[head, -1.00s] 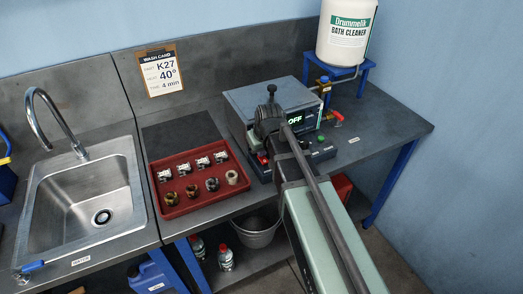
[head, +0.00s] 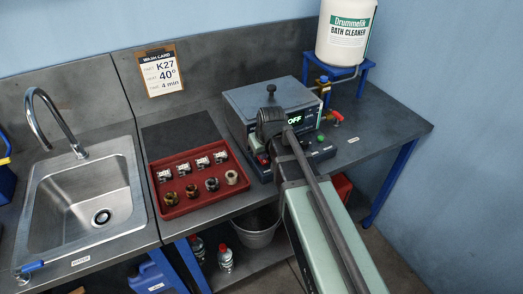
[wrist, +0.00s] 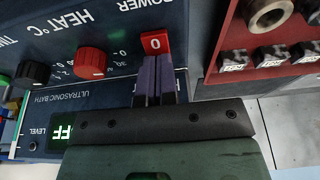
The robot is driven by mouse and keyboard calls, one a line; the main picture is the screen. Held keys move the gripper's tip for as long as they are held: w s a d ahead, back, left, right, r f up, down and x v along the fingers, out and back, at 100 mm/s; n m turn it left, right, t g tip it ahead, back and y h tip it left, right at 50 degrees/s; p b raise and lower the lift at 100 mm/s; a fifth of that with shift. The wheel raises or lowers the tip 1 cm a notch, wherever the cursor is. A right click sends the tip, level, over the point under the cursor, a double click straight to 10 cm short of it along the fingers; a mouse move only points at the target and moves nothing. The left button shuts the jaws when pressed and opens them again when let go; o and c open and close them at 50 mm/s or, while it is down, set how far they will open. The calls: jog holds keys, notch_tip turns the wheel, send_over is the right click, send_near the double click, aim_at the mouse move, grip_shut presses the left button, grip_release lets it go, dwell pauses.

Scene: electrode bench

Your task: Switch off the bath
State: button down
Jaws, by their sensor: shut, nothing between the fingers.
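The ultrasonic bath (head: 245,98) is a grey-lidded box with a dark front on the bench. Its display (head: 295,121) reads OFF, partly covered by my arm; the display also shows in the wrist view (wrist: 63,132). In the wrist view the red POWER rocker (wrist: 155,43), marked 0, is on the panel. My gripper (wrist: 158,60) is shut and empty, its fingertips right at the rocker's lower edge; I cannot tell whether they touch it. In the head view my wrist hides most of the bath's front left.
The red tray (head: 172,212) with metal parts stands left of the bath, close to my gripper. A HEAT knob (wrist: 91,63) is beside the rocker. A sink (head: 75,205) is at the left.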

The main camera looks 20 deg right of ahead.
jog(key=p+v, duration=0.3)
jog(key=w+p+v, duration=0.1)
jog(key=p+v, duration=0.1)
jog(key=shift+a+r, duration=0.1)
jog(key=s+p+v, duration=0.1)
jog(key=p+v, duration=0.7)
jog(key=shift+s+r, duration=0.2)
jog(key=shift+s, duration=0.15)
